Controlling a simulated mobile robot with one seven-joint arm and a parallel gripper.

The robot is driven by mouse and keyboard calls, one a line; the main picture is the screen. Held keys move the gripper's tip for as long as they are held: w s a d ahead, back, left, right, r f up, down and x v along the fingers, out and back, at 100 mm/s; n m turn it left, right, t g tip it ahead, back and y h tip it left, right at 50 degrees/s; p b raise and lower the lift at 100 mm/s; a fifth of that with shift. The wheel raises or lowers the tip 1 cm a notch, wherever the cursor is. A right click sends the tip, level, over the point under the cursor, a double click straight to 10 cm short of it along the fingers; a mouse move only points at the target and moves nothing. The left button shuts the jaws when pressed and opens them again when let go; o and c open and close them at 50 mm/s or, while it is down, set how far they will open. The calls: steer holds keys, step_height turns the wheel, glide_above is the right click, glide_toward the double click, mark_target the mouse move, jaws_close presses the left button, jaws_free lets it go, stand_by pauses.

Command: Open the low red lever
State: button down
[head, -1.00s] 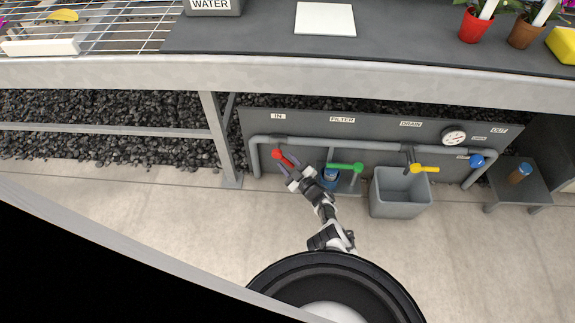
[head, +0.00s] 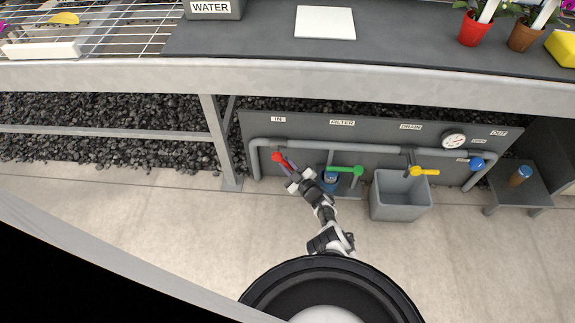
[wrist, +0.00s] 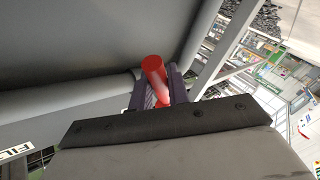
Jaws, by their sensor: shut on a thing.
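The red lever (head: 277,157) is on the pipe under the IN label, at the left end of the low panel in the head view. My gripper (head: 288,167) reaches it from the front right. In the wrist view the red lever (wrist: 153,70) lies between the two dark fingers of my gripper (wrist: 158,90), which are shut on it. The lever's far end stands out past the fingers. Its joint with the pipe is hard to make out.
A green lever (head: 345,169) under FILTER is close right of my gripper, with a blue thing (head: 331,178) below it. A yellow lever (head: 425,171) hangs over a grey bin (head: 400,205). A bench leg (head: 220,145) stands to the left. The floor in front is clear.

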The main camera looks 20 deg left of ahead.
steer(key=n+h+p, duration=0.1)
steer(key=p, duration=0.1)
steer(key=d+r+n+h+p, duration=0.1)
steer(key=p, duration=0.1)
steer(key=r+g+p, duration=0.1)
steer(key=p, duration=0.1)
steer(key=shift+w+d+r+n+h+p, duration=0.25)
steer(key=shift+d+n+h+p, duration=0.05)
steer(key=shift+n+h+p, duration=0.1)
steer(key=n+h+p, duration=0.1)
steer(key=p, duration=0.1)
steer(key=r+n+h+p, duration=0.1)
steer(key=p, duration=0.1)
steer(key=shift+d+r, duration=0.15)
steer(key=shift+d, duration=0.15)
steer(key=shift+w+h+p, duration=0.1)
steer(key=shift+h+p, duration=0.3)
steer(key=shift+p, duration=0.25)
steer(key=shift+n, duration=0.3)
steer(key=c, duration=1.3)
jaws_free()
steer(key=shift+c, duration=0.2)
steer(key=p+v, duration=1.1)
steer(key=v, duration=0.3)
steer(key=shift+r+p, duration=0.2)
steer(key=shift+p, duration=0.15)
